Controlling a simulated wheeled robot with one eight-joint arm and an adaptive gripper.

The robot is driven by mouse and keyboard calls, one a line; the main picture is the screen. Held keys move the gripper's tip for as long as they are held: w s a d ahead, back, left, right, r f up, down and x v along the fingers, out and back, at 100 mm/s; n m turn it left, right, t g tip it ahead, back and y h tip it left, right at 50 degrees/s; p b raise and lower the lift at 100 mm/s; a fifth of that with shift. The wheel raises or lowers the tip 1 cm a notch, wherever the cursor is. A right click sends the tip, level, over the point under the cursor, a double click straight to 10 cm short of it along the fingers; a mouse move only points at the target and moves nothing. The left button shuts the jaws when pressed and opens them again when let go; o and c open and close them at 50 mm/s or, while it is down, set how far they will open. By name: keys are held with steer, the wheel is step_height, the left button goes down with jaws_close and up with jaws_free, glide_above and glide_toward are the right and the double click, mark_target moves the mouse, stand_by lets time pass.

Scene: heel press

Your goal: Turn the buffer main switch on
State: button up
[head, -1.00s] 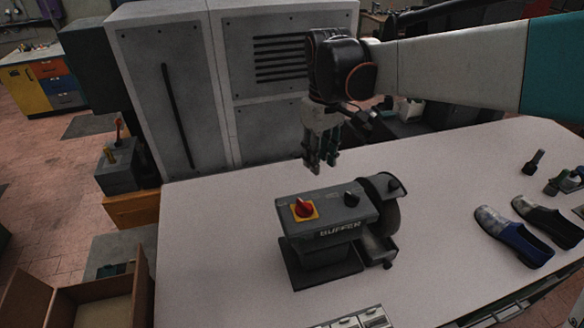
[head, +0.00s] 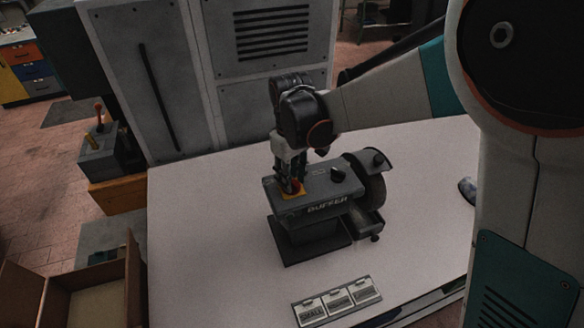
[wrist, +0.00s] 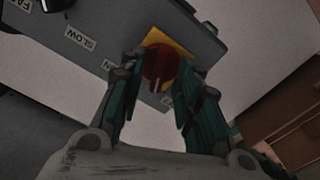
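The buffer (head: 310,203) is a grey machine on the white table, with a wheel at its right end. Its main switch is a red rotary knob on a yellow plate, at the left of the top face (head: 295,187). My gripper (head: 289,186) points down over this switch and hides part of it. In the wrist view the red knob (wrist: 159,64) shows between the two teal fingers of my gripper (wrist: 163,80), on the yellow plate (wrist: 178,46). The fingers are apart, one on each side of the knob. I cannot tell whether they touch it.
A second, black knob (head: 338,174) sits right of the switch; the wrist view shows a "SLOW" label (wrist: 80,39) by it. A labelled tray (head: 337,301) lies at the table's front. Grey cabinets (head: 160,75) stand behind. The table left of the buffer is clear.

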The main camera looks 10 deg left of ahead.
steer(key=shift+f, duration=0.35)
steer(key=shift+c, duration=0.6)
jaws_close()
